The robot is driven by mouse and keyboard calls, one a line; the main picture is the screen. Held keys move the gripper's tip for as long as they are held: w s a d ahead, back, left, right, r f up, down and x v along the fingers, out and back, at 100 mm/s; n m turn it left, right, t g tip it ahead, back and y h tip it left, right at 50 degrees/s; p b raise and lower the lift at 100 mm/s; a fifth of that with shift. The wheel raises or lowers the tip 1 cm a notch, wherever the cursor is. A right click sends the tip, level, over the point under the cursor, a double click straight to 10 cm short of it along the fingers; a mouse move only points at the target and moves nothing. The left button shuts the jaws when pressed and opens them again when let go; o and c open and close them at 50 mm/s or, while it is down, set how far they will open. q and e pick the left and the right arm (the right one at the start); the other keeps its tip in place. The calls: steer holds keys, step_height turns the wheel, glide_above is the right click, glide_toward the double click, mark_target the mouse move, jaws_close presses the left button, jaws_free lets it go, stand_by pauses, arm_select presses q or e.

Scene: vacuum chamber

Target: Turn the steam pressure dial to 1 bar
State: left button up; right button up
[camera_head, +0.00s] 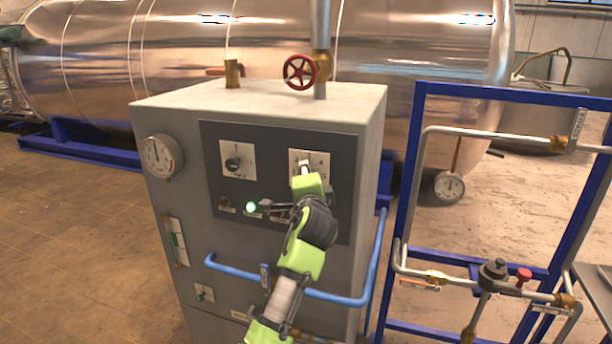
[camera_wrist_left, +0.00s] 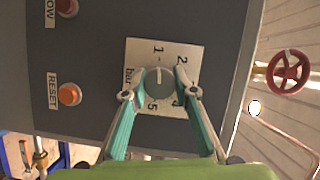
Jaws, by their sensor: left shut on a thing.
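The steam pressure dial is a round grey knob (camera_wrist_left: 160,83) on a white plate (camera_wrist_left: 136,58) marked "bar" with numbers 1, 2, 4 and 5 in view. In the left wrist view a pale line on the knob points up, roughly toward the 1. My left gripper (camera_wrist_left: 159,92) has its two fingers on either side of the knob, shut on it. In the head view this gripper (camera_head: 306,170) covers most of the dial, and only the plate's upper part (camera_head: 319,157) shows.
The grey cabinet's front also carries another knob (camera_head: 235,163), a glowing green light (camera_head: 250,207) and a gauge (camera_head: 161,157). A blue rail (camera_head: 337,300) crosses below the panel. Orange-red buttons (camera_wrist_left: 69,94) sit beside the dial. A blue pipe frame (camera_head: 420,170) stands at right.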

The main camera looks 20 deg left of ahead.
arm_select(q)
steer(key=o, duration=1.1)
steer(key=v, duration=1.2)
